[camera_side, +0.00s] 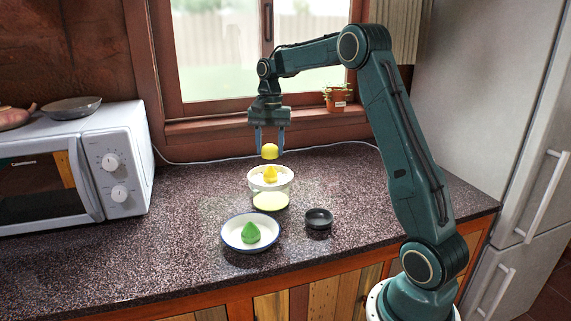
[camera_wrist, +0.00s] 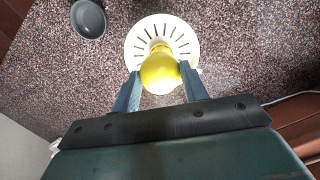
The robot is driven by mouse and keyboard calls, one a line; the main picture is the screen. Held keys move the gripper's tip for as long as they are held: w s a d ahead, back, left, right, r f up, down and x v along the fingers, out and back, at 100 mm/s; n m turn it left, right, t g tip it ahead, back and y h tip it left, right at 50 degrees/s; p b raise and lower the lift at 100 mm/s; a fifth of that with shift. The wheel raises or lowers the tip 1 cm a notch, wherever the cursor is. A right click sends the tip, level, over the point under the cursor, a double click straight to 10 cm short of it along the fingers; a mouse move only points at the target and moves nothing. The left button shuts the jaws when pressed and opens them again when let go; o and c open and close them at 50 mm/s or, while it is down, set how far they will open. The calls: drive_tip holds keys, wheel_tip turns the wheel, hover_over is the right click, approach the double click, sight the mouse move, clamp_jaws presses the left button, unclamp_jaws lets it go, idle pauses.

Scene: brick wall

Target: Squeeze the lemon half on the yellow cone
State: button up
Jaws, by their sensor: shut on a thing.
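A yellow lemon half (camera_side: 270,151) is held between the fingers of my gripper (camera_side: 269,150), rounded side up. In the wrist view the lemon half (camera_wrist: 160,73) sits between the two blue fingers of my gripper (camera_wrist: 158,78). The yellow cone (camera_side: 271,175) stands in the white slotted strainer of the juicer (camera_side: 256,184), just below the lemon half, with a small gap between them in the side view. In the wrist view the lemon half covers most of the cone, and the slotted strainer (camera_wrist: 138,40) shows around it. Yellowish liquid (camera_side: 270,201) shows in the clear bowl underneath.
A white plate with a blue rim (camera_side: 229,243) holds a green cone (camera_side: 250,233) at the front. A small dark bowl (camera_side: 318,219) stands right of it and also shows in the wrist view (camera_wrist: 88,18). A microwave (camera_side: 110,170) is at left; a potted plant (camera_side: 336,99) stands on the windowsill.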

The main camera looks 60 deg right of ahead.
drive_tip(key=shift+r, duration=0.15)
drive_tip(key=shift+r, duration=1.35)
drive_tip(key=shift+a, duration=0.15)
